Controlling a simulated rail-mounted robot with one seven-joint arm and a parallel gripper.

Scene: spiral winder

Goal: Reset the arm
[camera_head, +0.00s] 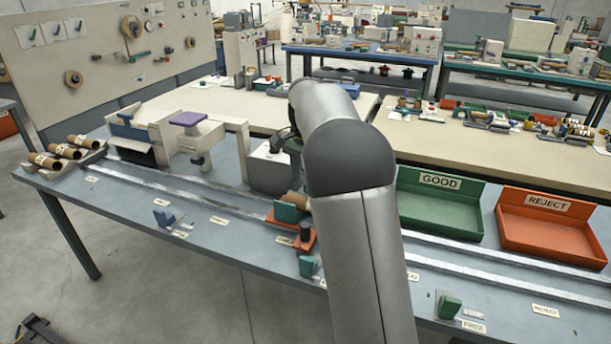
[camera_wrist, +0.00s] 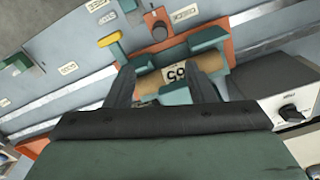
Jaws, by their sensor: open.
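My gripper (camera_wrist: 164,80) is open in the wrist view, its two dark fingers pointing at a brown cardboard tube (camera_wrist: 150,84) with a numbered label. The tube rests in an orange fixture (camera_wrist: 228,50) with teal blocks. The fingertips overlap the tube's near side in the picture; I cannot tell whether they touch it. In the head view my arm stands across the middle and hides the gripper. The tube (camera_head: 298,199) and the orange fixture (camera_head: 308,244) show just left of the arm, partly covered.
A green GOOD tray (camera_head: 410,212) and an orange REJECT tray (camera_head: 515,236) stand right of my arm. Several tubes lie in a rack (camera_head: 95,158) at the left. Metal rails (camera_head: 190,187) run along the blue-grey bench. A white box (camera_wrist: 290,100) with a knob stands near my gripper.

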